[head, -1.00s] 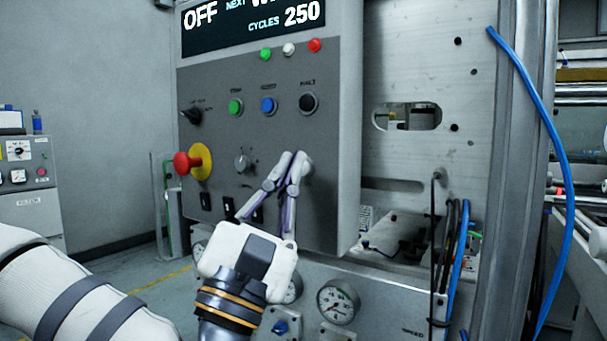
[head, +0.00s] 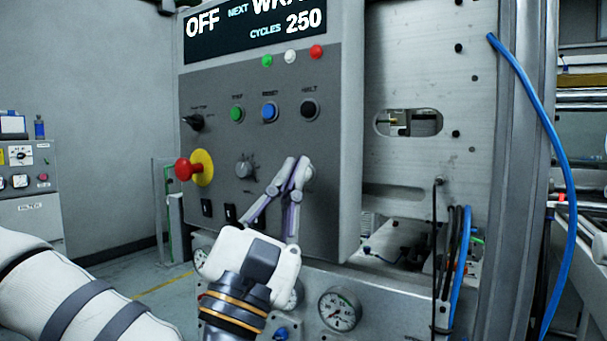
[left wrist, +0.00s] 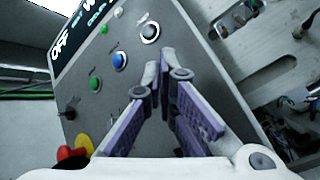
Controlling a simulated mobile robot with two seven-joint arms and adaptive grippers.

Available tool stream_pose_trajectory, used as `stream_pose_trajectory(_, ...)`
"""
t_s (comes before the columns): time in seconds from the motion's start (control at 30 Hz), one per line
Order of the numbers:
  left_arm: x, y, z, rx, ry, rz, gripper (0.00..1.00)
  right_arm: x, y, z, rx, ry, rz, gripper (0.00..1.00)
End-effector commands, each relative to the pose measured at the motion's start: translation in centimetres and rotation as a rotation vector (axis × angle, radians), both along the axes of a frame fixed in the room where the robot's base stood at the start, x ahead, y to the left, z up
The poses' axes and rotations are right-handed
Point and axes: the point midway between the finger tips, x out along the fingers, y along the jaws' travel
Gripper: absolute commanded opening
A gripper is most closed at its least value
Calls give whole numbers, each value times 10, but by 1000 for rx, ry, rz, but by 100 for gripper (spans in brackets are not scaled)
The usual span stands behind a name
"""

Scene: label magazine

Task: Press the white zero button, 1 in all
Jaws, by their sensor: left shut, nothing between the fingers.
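The grey control panel (head: 215,150) fills the middle of the head view. My left gripper (head: 296,162) is shut and empty, its fingertips at the lower right of the panel, below the black button and right of the grey knob. A pale round edge (head: 311,172) shows just right of the fingertips; it may be the white zero button, mostly hidden behind them. I cannot tell whether the fingertips touch it. In the left wrist view the shut fingertips (left wrist: 158,72) point at the panel below the black button (left wrist: 150,32). My right gripper is not in view.
Green (head: 237,114), blue (head: 269,113) and black (head: 310,109) buttons sit above the gripper. A red knob on a yellow disc (head: 202,168) sticks out at left. A small white lamp (head: 290,56) is under the display. A blue hose (head: 560,150) hangs at right.

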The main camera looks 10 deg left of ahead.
Motion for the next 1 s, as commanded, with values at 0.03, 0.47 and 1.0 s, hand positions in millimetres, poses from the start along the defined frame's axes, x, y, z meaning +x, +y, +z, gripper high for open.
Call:
stream_pose_trajectory(0.03, 0, 0, 0, 0, 0, 0, 0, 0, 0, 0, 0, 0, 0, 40)
stream_pose_trajectory(0.47, 1, 0, 0, 0, 0, 0, 0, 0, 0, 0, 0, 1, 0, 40)
stream_pose_trajectory(1.0, 8, -3, 0, 0, 0, 0, 0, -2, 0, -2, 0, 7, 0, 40)
